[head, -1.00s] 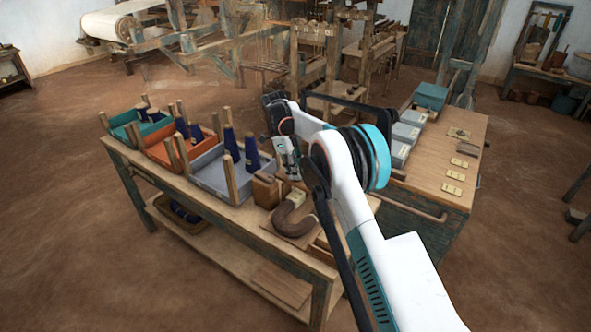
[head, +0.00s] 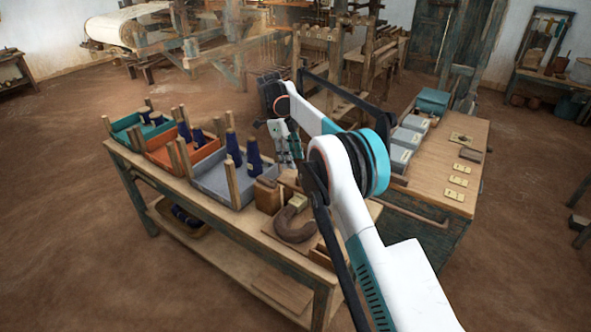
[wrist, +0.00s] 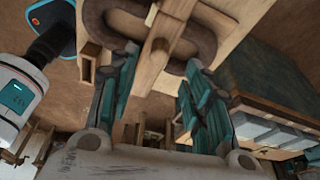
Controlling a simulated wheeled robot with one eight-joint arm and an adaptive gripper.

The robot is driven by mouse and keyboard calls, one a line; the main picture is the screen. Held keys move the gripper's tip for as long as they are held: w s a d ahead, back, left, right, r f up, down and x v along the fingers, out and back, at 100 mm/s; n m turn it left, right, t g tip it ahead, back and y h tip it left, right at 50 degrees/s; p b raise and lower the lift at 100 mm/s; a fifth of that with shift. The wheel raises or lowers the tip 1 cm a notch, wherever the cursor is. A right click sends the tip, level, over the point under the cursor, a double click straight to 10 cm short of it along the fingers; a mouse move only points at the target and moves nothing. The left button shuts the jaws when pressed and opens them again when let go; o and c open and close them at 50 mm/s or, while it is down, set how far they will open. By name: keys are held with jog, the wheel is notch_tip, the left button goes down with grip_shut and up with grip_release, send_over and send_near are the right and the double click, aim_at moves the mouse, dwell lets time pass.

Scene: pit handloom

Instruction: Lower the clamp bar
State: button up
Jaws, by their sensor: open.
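A thick brown looped hank (head: 292,232) lies on a board at the right end of the bench. In the wrist view the hank (wrist: 205,42) forms an oval with a pale wooden bar (wrist: 172,18) across it, probably the clamp bar. The bar's end looks close above the hank; I cannot tell whether it touches. In the head view only a small pale block (head: 298,201) shows on the hank. My gripper (wrist: 160,98) is open and empty, its teal fingers apart.
Teal, orange and grey trays (head: 208,187) with upright pegs and dark blue cones fill the bench's left part. A wooden block (head: 268,196) stands beside the hank. A second table (head: 462,135) with grey boxes (head: 402,143) is at right. Loom frames stand behind. Floor at left is open.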

jog(key=shift+v, duration=2.2)
jog(key=s+d+r+n+t+y+b, duration=0.1)
jog(key=s+d+r+n+t, duration=0.1)
jog(key=s+d+r+n, duration=0.45)
jog(key=s+d+r+n+t+y, duration=0.1)
jog(key=s+d+r+n, duration=0.2)
jog(key=r, duration=0.7)
jog(key=s+d+r+n+t+b, duration=0.1)
jog(key=s+d+n, duration=0.15)
jog(key=s, duration=0.45)
jog(key=s+d+r+n+t, duration=0.1)
jog(key=s+d+n, duration=0.15)
jog(key=s, duration=0.55)
jog(key=s+d+f+n+t, duration=0.1)
jog(key=s+f+n, duration=0.2)
jog(key=s, duration=0.4)
jog(key=s+d+f+n+t, duration=0.1)
jog(key=s+d+f+n, duration=0.1)
jog(key=s+f, duration=0.3)
jog(key=s+d+f+n+t+b, duration=0.1)
jog(key=s+f+n, duration=0.3)
jog(key=s, duration=0.6)
jog(key=shift+s+d+t+y, duration=0.3)
jog(key=shift+d+y, duration=0.1)
jog(key=shift+d, duration=0.15)
jog(key=shift+r, duration=0.1)
